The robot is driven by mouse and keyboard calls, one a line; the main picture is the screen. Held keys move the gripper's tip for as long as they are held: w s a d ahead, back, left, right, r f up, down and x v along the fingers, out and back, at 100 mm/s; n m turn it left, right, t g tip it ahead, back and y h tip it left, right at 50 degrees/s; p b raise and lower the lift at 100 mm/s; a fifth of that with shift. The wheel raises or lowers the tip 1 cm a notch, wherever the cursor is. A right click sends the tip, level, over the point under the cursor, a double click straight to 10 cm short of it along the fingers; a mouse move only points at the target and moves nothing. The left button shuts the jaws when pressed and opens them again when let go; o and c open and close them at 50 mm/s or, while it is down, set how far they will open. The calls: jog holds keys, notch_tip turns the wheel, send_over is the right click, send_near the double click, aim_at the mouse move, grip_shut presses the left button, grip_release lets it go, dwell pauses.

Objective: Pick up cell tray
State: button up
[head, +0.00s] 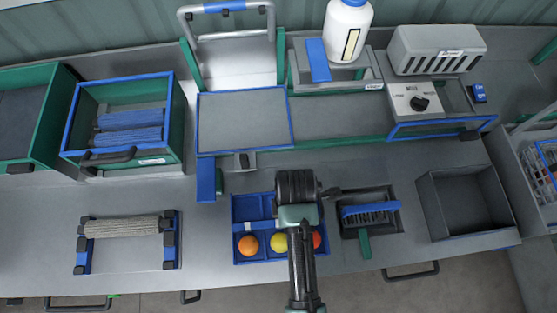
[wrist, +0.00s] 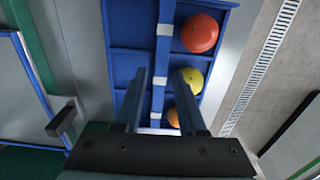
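The blue cell tray (head: 240,226) lies on the steel bench, front centre in the head view. Its front row holds an orange, a yellow and a red tomato; the visible back cells are empty. My gripper (head: 296,192) is over the tray's middle and right side, hiding part of it. In the wrist view my gripper (wrist: 162,73) is open, one finger on each side of the tray's central divider (wrist: 158,88). Nothing shows held between the fingers. I cannot tell whether the fingertips are above the divider or down beside it. White clips sit along the divider.
A dark tray with a blue brush (head: 370,211) stands close right of the cell tray, and an open grey bin (head: 440,208) is farther right. A rope-wrapped roller stand (head: 126,228) is at left. A blue-edged plate (head: 244,120) lies behind. Bench between roller and tray is mostly clear.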

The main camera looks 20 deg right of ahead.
jog(key=shift+s+f+p, duration=0.1)
jog(key=shift+f+p, duration=0.3)
jog(key=shift+f, duration=2)
grip_shut()
